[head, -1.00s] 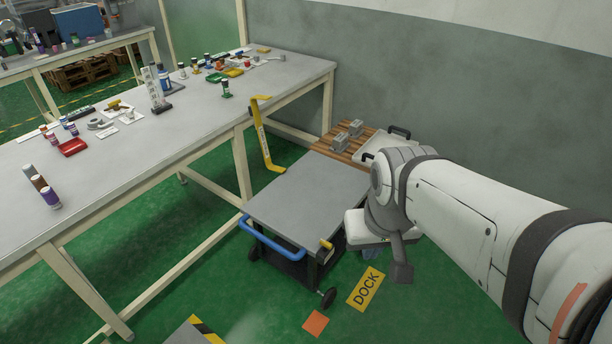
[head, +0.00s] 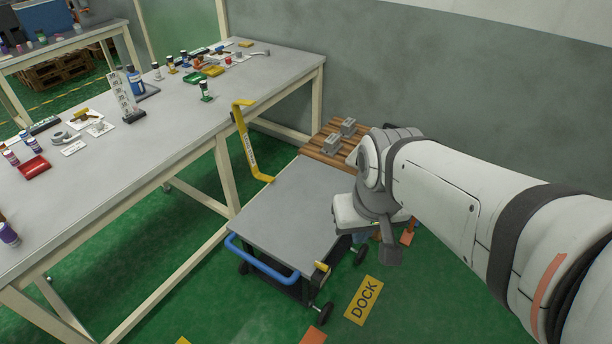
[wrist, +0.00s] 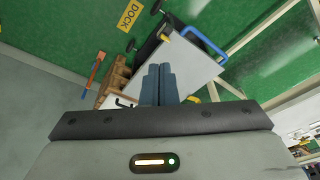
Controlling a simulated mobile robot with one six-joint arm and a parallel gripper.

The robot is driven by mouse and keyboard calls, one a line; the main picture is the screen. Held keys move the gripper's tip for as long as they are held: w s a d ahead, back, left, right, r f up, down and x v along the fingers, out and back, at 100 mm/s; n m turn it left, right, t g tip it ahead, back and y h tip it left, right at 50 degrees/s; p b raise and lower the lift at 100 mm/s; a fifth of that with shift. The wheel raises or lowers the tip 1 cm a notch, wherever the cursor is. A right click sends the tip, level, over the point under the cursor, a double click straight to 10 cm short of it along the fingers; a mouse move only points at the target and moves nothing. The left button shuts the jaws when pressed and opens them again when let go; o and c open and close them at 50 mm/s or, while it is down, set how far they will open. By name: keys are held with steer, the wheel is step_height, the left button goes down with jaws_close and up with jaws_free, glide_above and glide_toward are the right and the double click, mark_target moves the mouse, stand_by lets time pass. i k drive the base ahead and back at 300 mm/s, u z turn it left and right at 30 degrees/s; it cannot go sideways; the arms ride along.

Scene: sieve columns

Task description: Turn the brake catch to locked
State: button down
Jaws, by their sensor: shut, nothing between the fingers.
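The grey-topped cart (head: 285,208) stands on the green floor beside the long workbench. A small yellow catch (head: 322,267), apparently the brake catch, sits at its near right corner, next to the blue handle (head: 262,259). In the wrist view the yellow catch (wrist: 164,37) shows at the cart's corner, near the blue handle (wrist: 203,41). My gripper (wrist: 159,67) has its two blue-grey fingers together, with nothing between them. The fingers overlap the cart in that view but look apart from the catch. In the head view my arm hides the fingers. The catch's setting is too small to tell.
A yellow DOCK sign (head: 364,300) lies on the floor right of the cart. A yellow bent bar (head: 247,143) stands between cart and workbench (head: 165,135). A slatted wooden platform (head: 318,147) with grey blocks is behind the cart. Floor around the sign is open.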

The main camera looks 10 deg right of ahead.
mark_target(323, 268)
steer(key=u, duration=0.15)
steer(key=k, duration=0.85)
steer(key=z, duration=0.7)
steer(key=i, duration=1)
steer(key=z, duration=0.05)
